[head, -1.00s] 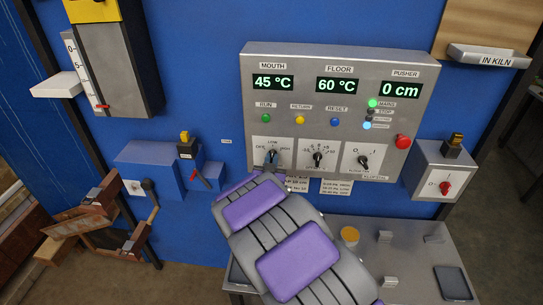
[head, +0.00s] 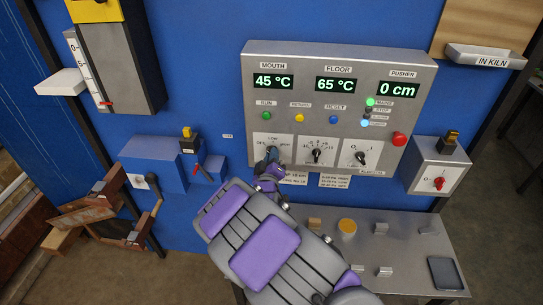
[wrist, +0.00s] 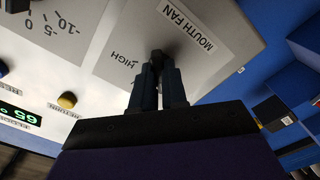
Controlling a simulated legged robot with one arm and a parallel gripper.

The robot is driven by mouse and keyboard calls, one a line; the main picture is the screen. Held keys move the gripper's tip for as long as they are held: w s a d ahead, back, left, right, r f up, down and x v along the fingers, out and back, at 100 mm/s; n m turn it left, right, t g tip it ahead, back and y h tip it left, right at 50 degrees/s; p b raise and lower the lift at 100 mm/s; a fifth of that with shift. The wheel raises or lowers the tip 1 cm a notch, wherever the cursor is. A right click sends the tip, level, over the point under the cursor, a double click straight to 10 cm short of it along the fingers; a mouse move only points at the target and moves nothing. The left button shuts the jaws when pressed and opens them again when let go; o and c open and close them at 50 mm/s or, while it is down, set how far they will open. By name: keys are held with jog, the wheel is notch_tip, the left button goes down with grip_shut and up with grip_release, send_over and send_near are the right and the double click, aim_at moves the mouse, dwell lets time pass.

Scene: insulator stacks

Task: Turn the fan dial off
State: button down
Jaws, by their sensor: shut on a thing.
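The fan dial's plate (head: 262,139) is the left one of three at the bottom of the grey control panel (head: 340,62). It has position words around its knob, and the wrist view shows HIGH and the label MOUTH FAN. My gripper (head: 272,153) is at this dial, and in the wrist view my gripper (wrist: 160,72) is shut with its two dark fingers on either side of the dark knob (wrist: 157,55). The fingers hide much of the knob in the head view, so I cannot tell its setting.
Two other dials, the middle one (head: 317,155) and the right one (head: 361,158), sit close by on the right. Green, yellow and blue buttons are above. A red button (head: 399,139) is at the panel's right. A grey shelf (head: 405,262) with small blocks stands below.

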jog(key=shift+f+n, duration=0.15)
jog(key=shift+n, duration=0.95)
jog(key=c, duration=1.3)
grip_release()
jog(key=shift+a, duration=0.1)
jog(key=shift+c, duration=0.2)
jog(key=shift+o, duration=0.9)
jog(key=shift+w+a, duration=0.1)
jog(key=s+p, duration=0.3)
jog(key=s, duration=0.8)
jog(key=shift+s, duration=0.35)
